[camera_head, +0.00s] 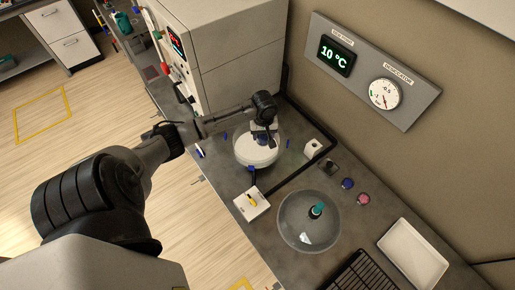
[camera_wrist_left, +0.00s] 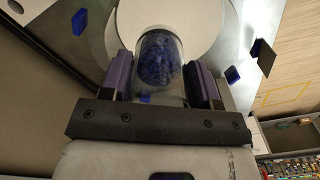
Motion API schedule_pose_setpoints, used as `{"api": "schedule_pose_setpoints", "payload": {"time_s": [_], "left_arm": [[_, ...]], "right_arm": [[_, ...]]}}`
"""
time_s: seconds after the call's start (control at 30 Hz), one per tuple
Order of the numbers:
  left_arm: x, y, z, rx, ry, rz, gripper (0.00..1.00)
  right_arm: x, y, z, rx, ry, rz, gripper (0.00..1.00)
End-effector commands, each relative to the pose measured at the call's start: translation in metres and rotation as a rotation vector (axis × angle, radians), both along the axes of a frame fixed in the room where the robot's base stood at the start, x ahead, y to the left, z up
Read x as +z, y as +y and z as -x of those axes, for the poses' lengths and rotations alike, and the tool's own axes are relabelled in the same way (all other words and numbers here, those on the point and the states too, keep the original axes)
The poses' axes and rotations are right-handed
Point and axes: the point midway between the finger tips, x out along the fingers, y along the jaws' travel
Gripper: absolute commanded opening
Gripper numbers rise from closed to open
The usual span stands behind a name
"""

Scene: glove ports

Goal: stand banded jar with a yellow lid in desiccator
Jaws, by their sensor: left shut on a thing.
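My left gripper (camera_head: 264,132) reaches in over the desiccator base (camera_head: 240,155), a round pale vessel with a white plate inside. In the left wrist view, the purple-padded fingers of my left gripper (camera_wrist_left: 165,80) are shut on a clear jar (camera_wrist_left: 160,65) with dark blue contents, one finger on each side. The white plate (camera_wrist_left: 205,25) shows behind the jar. I cannot make out a band or a yellow lid on it, nor whether it touches the plate. My right gripper is not in view.
The clear domed cover (camera_head: 295,235) with a teal knob (camera_head: 317,210) lies on the bench. A white block with a yellow part (camera_head: 252,204), small blue (camera_head: 347,184) and pink (camera_head: 363,198) items, a white tray (camera_head: 413,254) and a black rack (camera_head: 362,273) stand around.

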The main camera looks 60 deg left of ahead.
Motion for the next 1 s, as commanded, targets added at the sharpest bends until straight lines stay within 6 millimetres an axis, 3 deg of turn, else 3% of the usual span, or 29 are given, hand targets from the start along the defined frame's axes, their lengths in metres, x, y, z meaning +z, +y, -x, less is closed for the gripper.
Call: {"api": "schedule_pose_setpoints", "payload": {"time_s": [0.3,0.57,0.83,1.0], "left_arm": [[-0.050,0.003,0.003,0.009,0.001,0.001,0.29],[-0.064,0.003,0.002,0.008,0.000,0.000,0.29],[-0.094,0.003,0.003,0.008,0.000,0.001,0.29],[-0.097,0.003,0.003,0.007,0.000,0.000,0.29]], "right_arm": [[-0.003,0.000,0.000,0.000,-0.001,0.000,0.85],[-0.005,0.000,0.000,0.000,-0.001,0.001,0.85],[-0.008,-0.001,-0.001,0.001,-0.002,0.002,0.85],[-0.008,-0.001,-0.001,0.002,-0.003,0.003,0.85]]}}
